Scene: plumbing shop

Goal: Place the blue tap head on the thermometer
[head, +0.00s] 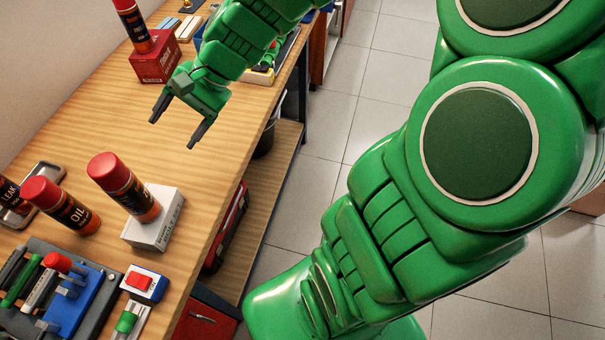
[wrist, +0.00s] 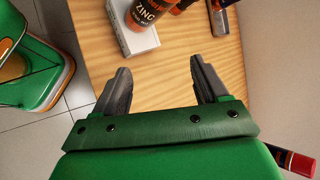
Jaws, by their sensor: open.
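My gripper (head: 172,134) is open and empty above the wooden bench, in front of a red box. In the wrist view its two dark fingers (wrist: 159,66) are spread over bare wood. I cannot make out a blue tap head or a thermometer for certain in either view. A blue piece (head: 75,302) sits in a dark rack at the lower left of the head view, among rods and a red-topped part. Beside it is a blue and white block with a red top (head: 142,283). A green part on a pale base (head: 127,322) is cut off by the frame edge.
A red-capped can (head: 124,186) stands on a white box (head: 155,218). An OIL can (head: 62,206) and another can in a grey tray are beside it. A can stands on a red box (head: 155,61) beyond my gripper. The middle of the bench (head: 130,135) is clear.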

